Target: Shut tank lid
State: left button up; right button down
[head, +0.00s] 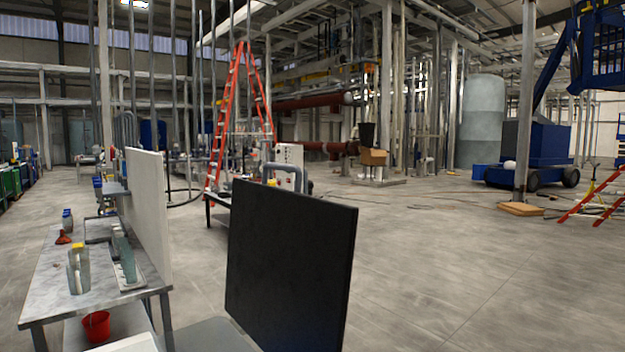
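A large dark, flat panel (290,262) stands upright, slightly tilted, in the near foreground of the head view. It looks like the tank lid in a raised, open position, but I cannot be sure. Neither of my grippers is in view, and nothing is seen touching the panel.
A metal table (50,292) on the left carries containers and a tray, with a red bucket (96,326) below. A white upright board (149,212) stands beside it. A red ladder (222,125) stands behind. Open concrete floor (470,270) lies to the right.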

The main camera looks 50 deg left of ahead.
aim_at(290, 256)
jog(key=i, duration=0.7)
jog(key=u, duration=1.85)
jog(key=i, duration=0.3)
jog(key=u, duration=0.6)
